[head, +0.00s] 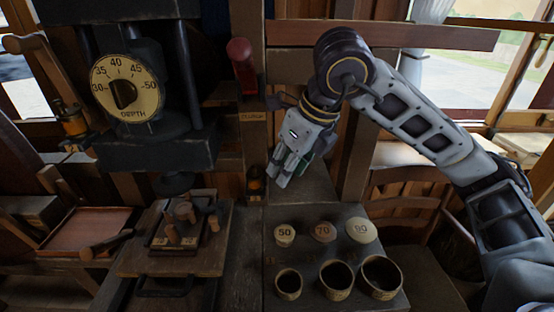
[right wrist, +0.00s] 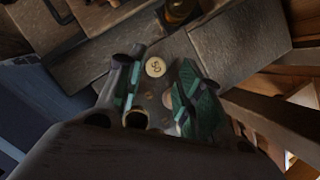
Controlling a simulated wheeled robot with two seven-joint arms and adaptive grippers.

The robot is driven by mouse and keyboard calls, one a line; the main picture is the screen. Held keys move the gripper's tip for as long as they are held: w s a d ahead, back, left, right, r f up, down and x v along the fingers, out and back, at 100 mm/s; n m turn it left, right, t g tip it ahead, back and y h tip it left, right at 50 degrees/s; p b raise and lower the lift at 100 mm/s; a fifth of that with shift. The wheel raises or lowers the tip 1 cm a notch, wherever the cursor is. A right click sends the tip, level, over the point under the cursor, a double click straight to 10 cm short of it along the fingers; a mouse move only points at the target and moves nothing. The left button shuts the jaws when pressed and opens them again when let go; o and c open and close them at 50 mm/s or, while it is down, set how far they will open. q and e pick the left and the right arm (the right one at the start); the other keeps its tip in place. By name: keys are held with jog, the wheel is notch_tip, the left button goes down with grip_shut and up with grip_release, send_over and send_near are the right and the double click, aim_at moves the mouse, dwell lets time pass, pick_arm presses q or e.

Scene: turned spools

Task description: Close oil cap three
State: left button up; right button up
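A small dark oiler with an amber band (head: 255,184) stands against the post at the middle. It also shows, cut off, at the top of the right wrist view (right wrist: 180,8). Its number and the state of its cap are too small to tell. Another amber oiler (head: 73,124), with a tag that looks like 2, is at the left. My right gripper (head: 281,178) points down just right of the middle oiler, apart from it. Its green-padded fingers are apart with nothing between them in the right wrist view (right wrist: 160,98). My left gripper is not in view.
Discs marked 50 (head: 284,233), 70 (head: 323,232) and 90 (head: 361,230) lie on a board below my right gripper, behind three round cups (head: 336,278). A machine with a depth dial (head: 125,88) stands left. A red handle (head: 242,62) is above the oiler.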

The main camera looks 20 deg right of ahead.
jog(key=shift+s+d, duration=0.4)
jog(key=shift+s, duration=0.35)
jog(key=shift+s+d, duration=0.4)
jog(key=shift+s, duration=0.3)
